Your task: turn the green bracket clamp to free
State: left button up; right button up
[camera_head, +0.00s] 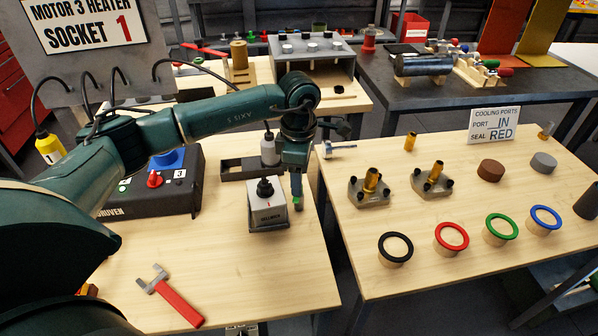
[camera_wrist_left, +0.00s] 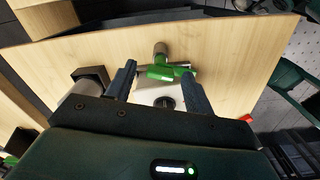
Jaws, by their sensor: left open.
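The green bracket clamp (camera_wrist_left: 160,72) shows in the left wrist view, with a green bar and a rounded green end over a pale metal part. In the head view only a small green bit (camera_head: 297,201) shows below my gripper. My left gripper (camera_head: 297,190) points down beside a light grey block (camera_head: 268,216) with a black knob. In the left wrist view my left gripper (camera_wrist_left: 159,70) is open, its two dark fingers on either side of the clamp's green bar. I cannot tell whether they touch it. My right gripper is not in view.
A black control box with a red knob (camera_head: 155,180) stands left on the wooden table. A red-handled tool (camera_head: 178,302) lies at the front. The right table (camera_head: 440,270) holds brass fittings, coloured rings (camera_head: 452,236) and a cooling ports sign (camera_head: 493,125). A gap separates the tables.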

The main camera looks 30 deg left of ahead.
pick_arm(q)
jog(key=shift+c, duration=0.4)
jog(key=c, duration=0.9)
jog(key=shift+f+n+b, duration=0.15)
jog(key=shift+n+b, duration=0.3)
jog(key=shift+n, duration=0.25)
jog(key=shift+n+b, duration=0.35)
jog(key=shift+n, duration=0.95)
jog(key=o, duration=1)
jog(key=shift+r, duration=0.2)
notch_tip(320, 180, up, 13)
jog(key=shift+r+b, duration=0.1)
jog(key=shift+b, duration=0.7)
